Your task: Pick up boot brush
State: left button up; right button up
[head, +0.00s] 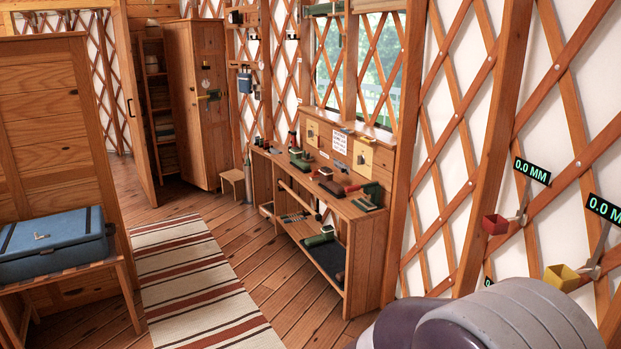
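A wooden workbench (355,225) stands against the lattice wall, right of the picture's middle. Several small brush-like items lie on its top, among them a dark block with a reddish-brown side (333,188), a green-and-dark one (301,163) and a green-and-tan one near the right end (367,205). They are small and far off, and I cannot tell which one is the boot brush. Neither of my grippers is in view. Only a rounded grey and purple part, seemingly of my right arm, shows at the bottom right.
A striped rug (190,275) lies on the open plank floor left of the bench. A blue case (52,245) rests on a slatted stand at the left. A small stool (232,178) and a tall cabinet (190,120) stand behind. Red (495,224) and yellow (562,278) cups hang at the right wall.

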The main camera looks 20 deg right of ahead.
aim_at(316, 176)
jog(key=i+l+z, duration=0.2)
jog(key=i, duration=0.9)
jog(key=i+j+z, duration=0.2)
jog(key=i, duration=0.9)
jog(key=i+j+u, duration=0.1)
jog(key=i, duration=1)
jog(key=i+j+u, duration=0.1)
jog(key=i, duration=1.05)
jog(key=i+l+z, duration=0.2)
jog(key=i+z, duration=0.3)
jog(key=i, duration=0.15)
jog(key=i+j+z, duration=0.1)
jog(key=i+z, duration=0.35)
jog(key=i, duration=0.2)
jog(key=i+j+z, duration=0.3)
jog(key=i+z, duration=0.2)
jog(key=i, duration=0.15)
